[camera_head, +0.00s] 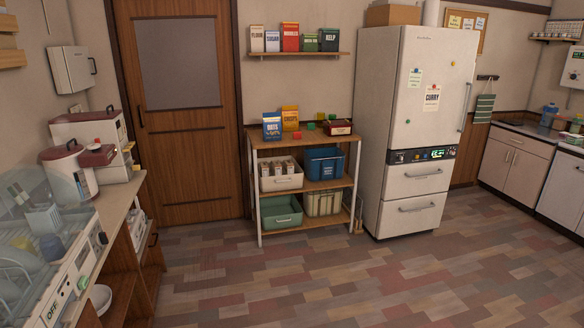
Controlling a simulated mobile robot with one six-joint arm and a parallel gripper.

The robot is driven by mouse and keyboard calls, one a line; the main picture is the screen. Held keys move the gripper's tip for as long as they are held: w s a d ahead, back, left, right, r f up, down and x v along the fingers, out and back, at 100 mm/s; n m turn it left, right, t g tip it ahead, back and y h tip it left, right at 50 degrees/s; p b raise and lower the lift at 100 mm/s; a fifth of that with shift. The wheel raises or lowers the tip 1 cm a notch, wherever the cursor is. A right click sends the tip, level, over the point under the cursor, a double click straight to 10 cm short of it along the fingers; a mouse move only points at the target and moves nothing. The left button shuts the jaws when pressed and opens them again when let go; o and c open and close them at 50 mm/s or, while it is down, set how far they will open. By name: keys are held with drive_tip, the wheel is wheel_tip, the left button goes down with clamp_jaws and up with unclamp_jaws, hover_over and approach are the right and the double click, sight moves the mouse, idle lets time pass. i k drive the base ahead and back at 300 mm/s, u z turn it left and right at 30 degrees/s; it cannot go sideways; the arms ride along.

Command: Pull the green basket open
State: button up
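The green basket (282,214) sits on the bottom shelf of a wooden rack (303,180), at the left side. It is an open-topped bin with a handle cut-out or grip on its front face. Its front lies close to the shelf's front edge. What it holds, if anything, is too dark to tell. My gripper is not in view.
A cream bin (323,203) stands right of the basket. A white bin (281,177) and a blue bin (325,165) sit above. The refrigerator (412,130) is right of the rack, the counter (110,205) far left. The floor (330,285) before the rack is clear.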

sight(279, 212)
drive_tip(key=u, duration=0.25)
drive_tip(key=i, duration=1.5)
drive_tip(key=u, duration=0.65)
drive_tip(key=i, duration=1.75)
drive_tip(key=u, duration=0.35)
